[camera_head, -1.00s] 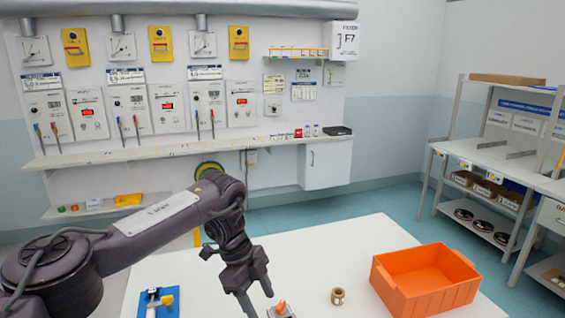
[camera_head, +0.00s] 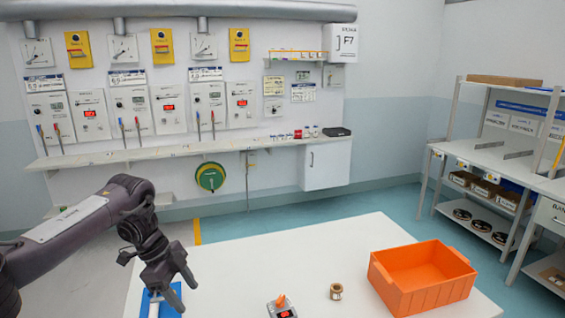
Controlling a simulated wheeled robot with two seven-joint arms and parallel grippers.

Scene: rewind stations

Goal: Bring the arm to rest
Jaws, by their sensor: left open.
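My left arm (camera_head: 75,226) comes in from the left over the white table. My left gripper (camera_head: 181,296) points down near the table's left side, with its fingers apart and nothing between them. It partly covers a blue item (camera_head: 150,305) on the table behind it. My right gripper does not show.
On the white table (camera_head: 235,265) lie a small grey device with an orange knob (camera_head: 281,306) and a brown spool (camera_head: 336,291). An empty orange bin (camera_head: 423,277) stands at the right. A wall panel with a shelf (camera_head: 190,151) is behind; racks (camera_head: 495,165) stand right.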

